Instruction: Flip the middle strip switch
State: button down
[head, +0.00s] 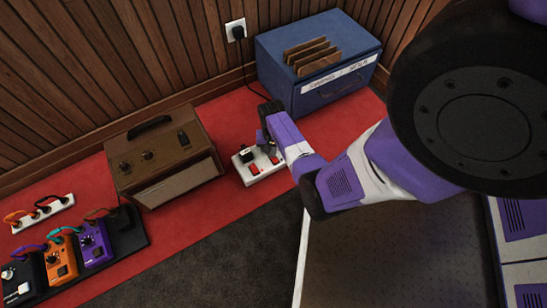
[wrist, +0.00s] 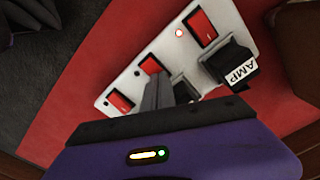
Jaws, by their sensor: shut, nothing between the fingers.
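A white power strip (head: 246,179) lies on the red carpet; it fills the middle of the wrist view (wrist: 134,83). It has a row of three red switches. The middle switch (wrist: 151,65) lies between one switch nearer the lower left (wrist: 120,101) and one at the upper right (wrist: 202,27). A small red light (wrist: 179,33) glows beside the upper-right switch. My gripper (wrist: 157,80) is shut and empty, its tips right by the middle switch; contact cannot be told. In the head view my gripper (head: 268,146) is over the strip and hides part of it.
A black plug labelled AMP (wrist: 228,65) and another black plug (wrist: 185,88) stand in the strip beside the fingers. A brown amplifier (head: 165,155) is to the left, a blue box (head: 320,60) behind. Effect pedals (head: 61,260) stand at far left.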

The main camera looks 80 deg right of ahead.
jog(key=shift+r+p, duration=3.45)
jog(key=shift+p, duration=0.05)
jog(key=shift+w, duration=0.1)
